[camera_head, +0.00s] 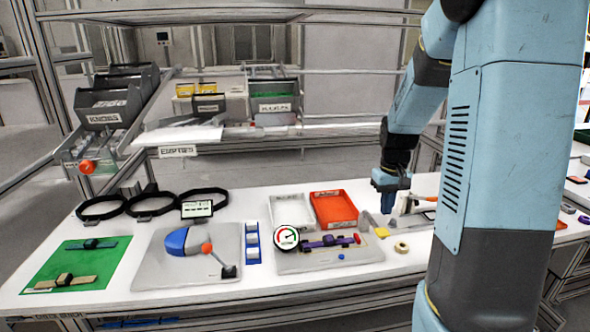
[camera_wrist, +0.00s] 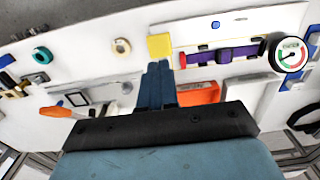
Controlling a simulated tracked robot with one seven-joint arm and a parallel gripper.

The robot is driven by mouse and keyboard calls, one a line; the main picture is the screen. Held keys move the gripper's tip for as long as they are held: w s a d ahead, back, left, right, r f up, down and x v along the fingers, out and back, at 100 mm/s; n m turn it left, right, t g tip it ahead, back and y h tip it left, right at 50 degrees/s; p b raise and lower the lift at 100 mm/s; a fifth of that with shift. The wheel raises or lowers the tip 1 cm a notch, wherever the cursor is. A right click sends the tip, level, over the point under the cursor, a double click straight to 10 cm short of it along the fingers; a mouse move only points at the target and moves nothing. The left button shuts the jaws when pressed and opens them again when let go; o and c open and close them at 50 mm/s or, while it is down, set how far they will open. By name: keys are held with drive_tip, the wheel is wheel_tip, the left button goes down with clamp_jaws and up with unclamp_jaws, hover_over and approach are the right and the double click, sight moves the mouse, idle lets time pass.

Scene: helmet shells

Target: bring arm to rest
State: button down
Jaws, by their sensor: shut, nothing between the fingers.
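My gripper (camera_head: 388,207) hangs from my blue arm over the right part of the white table (camera_head: 215,300), just right of the red tray (camera_head: 347,222). In the wrist view its two dark blue fingers (camera_wrist: 159,68) are together, with nothing between them. The fingertips point toward a yellow square (camera_wrist: 160,46), which also shows in the head view (camera_head: 381,232). I cannot tell the exact height of the fingertips above the table.
A cream ring (camera_head: 401,247) lies near the gripper. A grey board (camera_head: 340,257) with a purple clamp (camera_head: 328,241) and a round gauge (camera_head: 286,238) is to the left. An orange-handled tool (camera_wrist: 57,111) lies nearby. Shelves with bins (camera_head: 107,106) stand behind.

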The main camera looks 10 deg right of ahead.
drive_tip(key=s+a+r+t, duration=0.2)
drive_tip(key=s+a+r, duration=0.4)
drive_tip(key=s+r, duration=0.2)
drive_tip(key=s+a+r+t, duration=0.3)
drive_tip(key=s+a+r, duration=0.4)
drive_tip(key=s, duration=0.6)
wheel_tip(320, 180, up, 3)
drive_tip(key=shift+f+t, duration=0.2)
drive_tip(key=shift+t, duration=0.1)
